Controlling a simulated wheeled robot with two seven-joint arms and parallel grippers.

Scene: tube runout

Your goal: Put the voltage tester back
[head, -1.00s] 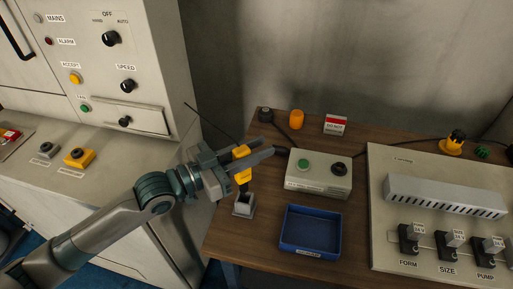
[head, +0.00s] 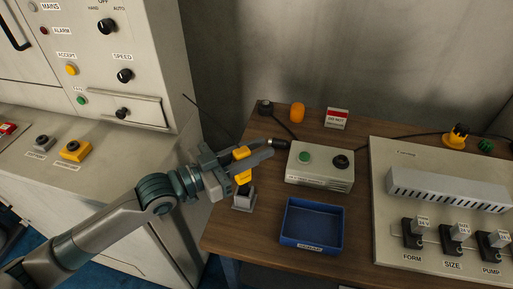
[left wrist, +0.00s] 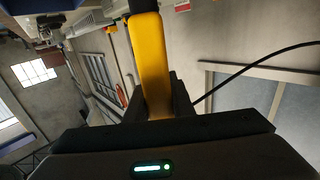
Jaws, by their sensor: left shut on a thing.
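The voltage tester (head: 242,177) is yellow with a black lower end. My left gripper (head: 262,152) is shut on it and holds it roughly upright at the left side of the wooden bench. The small grey holder (head: 243,203) stands on the bench right below it. The tester's black end meets the holder's top; how deep it sits inside I cannot tell. In the left wrist view the yellow body of the tester (left wrist: 151,65) runs up from between the dark fingers. My right gripper is not in view.
A blue tray (head: 311,243) lies right of the holder. Behind it stands a grey box (head: 318,178) with a green button and a black knob. A large panel with several plugs (head: 378,215) is at the right. A cabinet (head: 85,120) stands at the left.

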